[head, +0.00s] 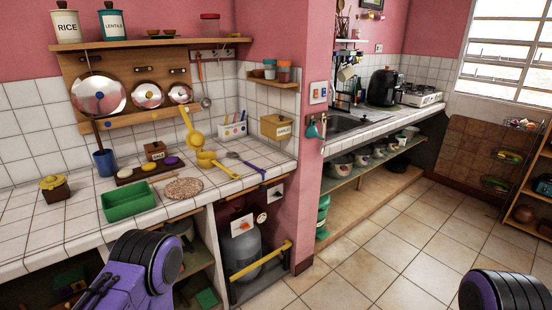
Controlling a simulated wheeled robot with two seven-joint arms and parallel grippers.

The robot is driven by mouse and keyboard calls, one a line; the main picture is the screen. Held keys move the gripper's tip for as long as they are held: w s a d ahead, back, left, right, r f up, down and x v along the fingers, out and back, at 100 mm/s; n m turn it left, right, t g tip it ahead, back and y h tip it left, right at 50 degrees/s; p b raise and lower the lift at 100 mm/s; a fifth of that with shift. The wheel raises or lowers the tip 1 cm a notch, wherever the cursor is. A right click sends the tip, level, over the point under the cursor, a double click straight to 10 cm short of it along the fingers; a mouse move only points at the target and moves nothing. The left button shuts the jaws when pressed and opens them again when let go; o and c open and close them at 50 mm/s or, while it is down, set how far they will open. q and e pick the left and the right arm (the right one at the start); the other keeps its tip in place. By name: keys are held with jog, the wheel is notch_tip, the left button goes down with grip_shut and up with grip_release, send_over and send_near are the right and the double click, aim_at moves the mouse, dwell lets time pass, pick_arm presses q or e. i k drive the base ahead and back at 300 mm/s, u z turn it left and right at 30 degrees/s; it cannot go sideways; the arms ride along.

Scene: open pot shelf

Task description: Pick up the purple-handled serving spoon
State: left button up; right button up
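The purple-handled serving spoon (250,164) lies on the white tiled counter, right of the yellow ladle. Its grey bowl end points to the back left, and its purple handle runs toward the counter's front right edge. Nothing touches it that I can see. Purple and black parts of my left arm show at the bottom left, in front of the counter and well apart from the spoon. Part of my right arm shows at the bottom right corner, far from the spoon. I make out no fingertips of either gripper.
A yellow ladle (212,161) lies left of the spoon. A round speckled mat (184,188) and a green tray (128,202) are nearer the front. A wooden box (275,127) and a white caddy (232,130) stand behind. The pink wall (312,190) rises to the right.

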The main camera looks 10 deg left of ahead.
aim_at(232, 154)
jog(key=z, duration=0.75)
jog(key=i, duration=1.45)
jog(key=u, duration=0.45)
